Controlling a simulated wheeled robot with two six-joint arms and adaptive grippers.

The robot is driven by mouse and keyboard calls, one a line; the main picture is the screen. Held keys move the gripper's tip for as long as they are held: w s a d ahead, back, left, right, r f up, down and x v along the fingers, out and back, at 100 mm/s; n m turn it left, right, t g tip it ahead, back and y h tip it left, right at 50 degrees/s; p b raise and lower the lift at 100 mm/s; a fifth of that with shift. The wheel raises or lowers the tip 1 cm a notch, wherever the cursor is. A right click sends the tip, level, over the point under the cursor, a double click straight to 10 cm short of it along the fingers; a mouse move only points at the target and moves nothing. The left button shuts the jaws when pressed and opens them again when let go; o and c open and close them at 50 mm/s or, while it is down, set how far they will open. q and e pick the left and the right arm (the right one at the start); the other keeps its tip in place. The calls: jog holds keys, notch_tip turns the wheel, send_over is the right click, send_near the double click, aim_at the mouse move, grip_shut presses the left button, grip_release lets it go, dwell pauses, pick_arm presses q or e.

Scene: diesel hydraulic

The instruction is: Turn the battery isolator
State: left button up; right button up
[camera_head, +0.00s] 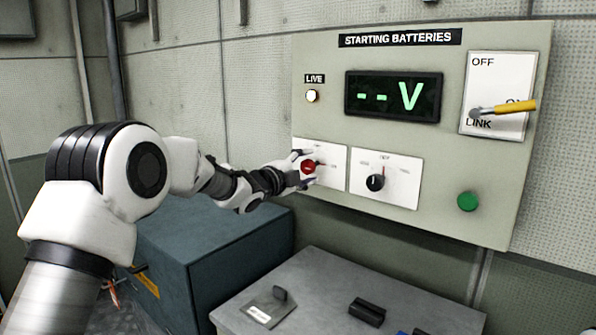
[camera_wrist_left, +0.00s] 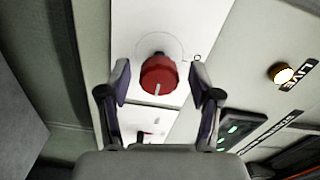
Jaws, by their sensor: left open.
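A red rotary knob (camera_head: 308,167) with a pale pointer line sits on the left white plate (camera_head: 333,160) of the grey panel. In the left wrist view the knob (camera_wrist_left: 158,75) lies between the fingers, with a gap on each side. My left gripper (camera_head: 301,168) is open at the knob and partly covers its plate. It also shows in the left wrist view (camera_wrist_left: 160,80). A yellow-handled lever (camera_head: 515,107) on the OFF/ON/LINK plate (camera_head: 509,68) points right, across the ON label. I cannot tell from labels which control is the isolator. My right gripper is not in view.
The panel also carries a black knob (camera_head: 376,182), a green button (camera_head: 467,201), a lit LIVE lamp (camera_head: 312,96) and a display (camera_head: 393,96) reading "-- V". A blue-grey box (camera_head: 212,247) and a grey box (camera_head: 320,275) stand below the panel.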

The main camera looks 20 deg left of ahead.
pick_arm(q)
jog(key=v, duration=1.1)
jog(key=shift+s, duration=0.2)
jog(key=shift+a, duration=0.15)
